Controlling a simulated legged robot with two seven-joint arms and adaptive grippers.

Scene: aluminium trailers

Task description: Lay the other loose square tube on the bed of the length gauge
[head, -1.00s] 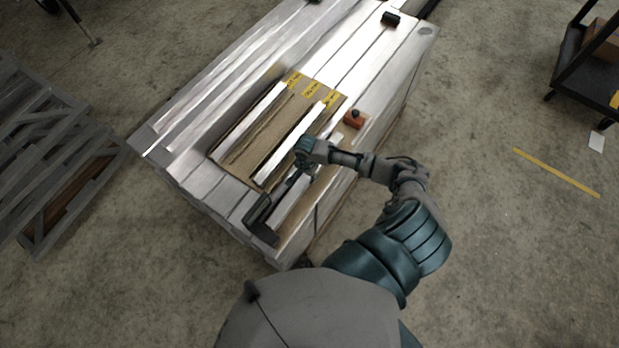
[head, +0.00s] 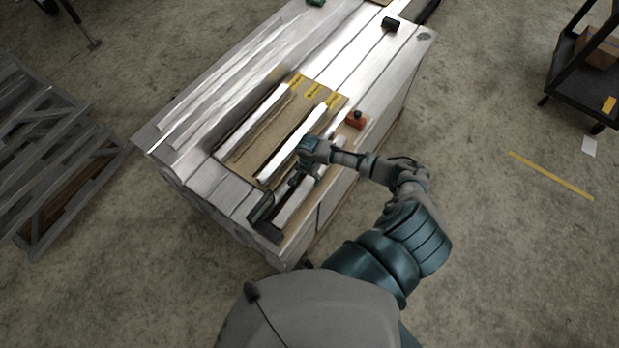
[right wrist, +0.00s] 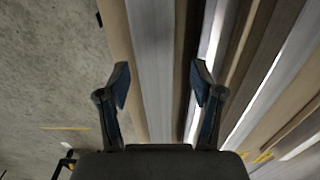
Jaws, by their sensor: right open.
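A silver square tube (head: 292,206) lies along the tan bed of the length gauge (head: 302,230), with a dark fence (head: 262,208) at its near left and an orange-red block (head: 355,119) near its far end. My right gripper (head: 298,183) is over this tube and hides part of it. In the right wrist view the jaws (right wrist: 160,82) are open, with the tube (right wrist: 152,50) running between and beyond them. I cannot tell whether they touch it. Two more silver tubes, one at left (head: 257,118) and one at right (head: 298,138), lie on a brown board (head: 262,142). My left gripper is not in view.
Yellow labels (head: 315,91) mark the board's far end. The board and gauge sit on a large stack of aluminium profiles (head: 190,170). A dark block (head: 391,23) stands at the far end.

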